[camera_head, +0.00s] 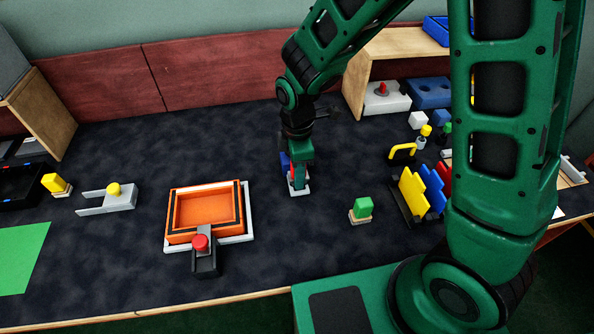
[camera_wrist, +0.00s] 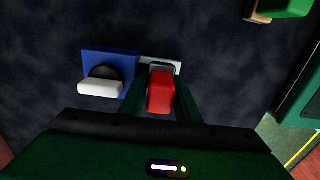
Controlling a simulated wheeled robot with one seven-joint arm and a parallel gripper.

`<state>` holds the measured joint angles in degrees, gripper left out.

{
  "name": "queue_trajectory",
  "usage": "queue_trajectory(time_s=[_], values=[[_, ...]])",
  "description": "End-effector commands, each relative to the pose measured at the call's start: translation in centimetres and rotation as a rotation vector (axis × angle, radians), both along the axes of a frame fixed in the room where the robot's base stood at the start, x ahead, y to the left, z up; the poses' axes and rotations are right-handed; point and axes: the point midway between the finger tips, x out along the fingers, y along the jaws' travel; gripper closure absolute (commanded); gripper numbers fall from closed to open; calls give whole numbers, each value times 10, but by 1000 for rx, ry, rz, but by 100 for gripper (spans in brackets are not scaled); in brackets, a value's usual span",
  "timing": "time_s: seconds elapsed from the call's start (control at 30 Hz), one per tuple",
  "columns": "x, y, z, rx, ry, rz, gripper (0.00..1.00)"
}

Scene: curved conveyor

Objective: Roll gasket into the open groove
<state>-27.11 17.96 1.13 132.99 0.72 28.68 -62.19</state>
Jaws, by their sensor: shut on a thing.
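My gripper (camera_head: 299,176) points down at the middle of the table. In the wrist view its fingers are shut on a red block-like handle (camera_wrist: 161,97). A white plate (camera_head: 301,189) lies below it and also shows in the wrist view (camera_wrist: 160,64). I cannot tell whether the red piece stands on the plate or is lifted. An orange tray (camera_head: 206,211) with a black line around its rim lies left of my gripper on a white base (camera_head: 250,238). I cannot tell whether that line is the groove or the gasket.
A blue block (camera_wrist: 120,60) with a dark round part and a white bar stands beside the red handle. A black fixture with a red knob (camera_head: 200,243) stands at the tray's front. A green block (camera_head: 364,205) and yellow and blue plates (camera_head: 413,192) are to the right.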

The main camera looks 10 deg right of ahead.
Motion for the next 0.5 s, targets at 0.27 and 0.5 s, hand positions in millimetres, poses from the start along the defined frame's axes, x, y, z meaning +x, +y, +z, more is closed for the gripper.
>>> queue_trajectory(time_s=[0.27,0.5], values=[[1,0,20,2,-4,0,89],[2,1,37,3,-6,-1,89]])
